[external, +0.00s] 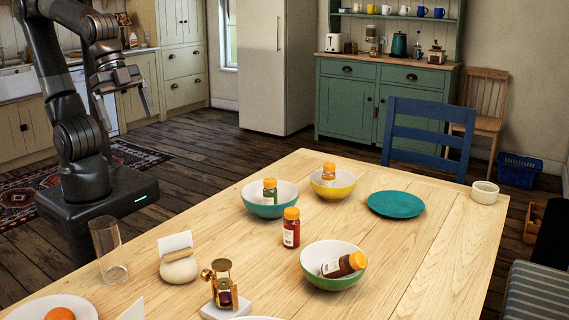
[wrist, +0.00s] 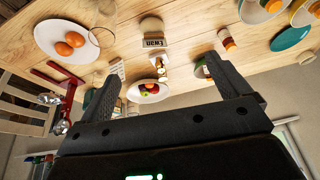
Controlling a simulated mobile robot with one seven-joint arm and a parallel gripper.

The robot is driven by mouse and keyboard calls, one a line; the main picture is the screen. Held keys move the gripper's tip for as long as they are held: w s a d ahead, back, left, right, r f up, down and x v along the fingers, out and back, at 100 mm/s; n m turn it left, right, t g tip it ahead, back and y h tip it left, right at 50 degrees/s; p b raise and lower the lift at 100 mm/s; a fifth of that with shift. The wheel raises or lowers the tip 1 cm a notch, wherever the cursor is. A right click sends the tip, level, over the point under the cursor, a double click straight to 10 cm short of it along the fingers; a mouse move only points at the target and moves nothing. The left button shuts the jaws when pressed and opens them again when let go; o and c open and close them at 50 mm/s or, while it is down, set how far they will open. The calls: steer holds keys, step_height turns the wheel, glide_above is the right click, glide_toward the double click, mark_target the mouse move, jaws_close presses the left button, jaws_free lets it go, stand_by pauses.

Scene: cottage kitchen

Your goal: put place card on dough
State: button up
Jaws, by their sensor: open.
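The place card (external: 175,242) is a white card in a small wooden holder. It rests on top of the dough (external: 180,271), a pale round lump near the table's front left. In the wrist view the card (wrist: 154,42) reads "Ewan", with the dough (wrist: 151,25) behind it. My gripper (external: 126,110) is open and empty, raised well above and to the left of the card, apart from it. Its two fingers (wrist: 163,68) are spread wide in the wrist view.
A clear glass (external: 109,250) stands left of the dough, and a brass hourglass-like item (external: 223,284) stands right of it. A plate (external: 28,308) with eggs is at the front left. Bowls and jars (external: 291,228) stand farther right. A second white card (external: 133,311) shows partly.

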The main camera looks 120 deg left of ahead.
steer(key=shift+n+t, duration=0.5)
steer(key=shift+t, duration=0.1)
steer(key=s, duration=0.5)
steer(key=shift+s+a+r, duration=0.15)
steer(key=shift+a, duration=0.2)
stand_by(0.4)
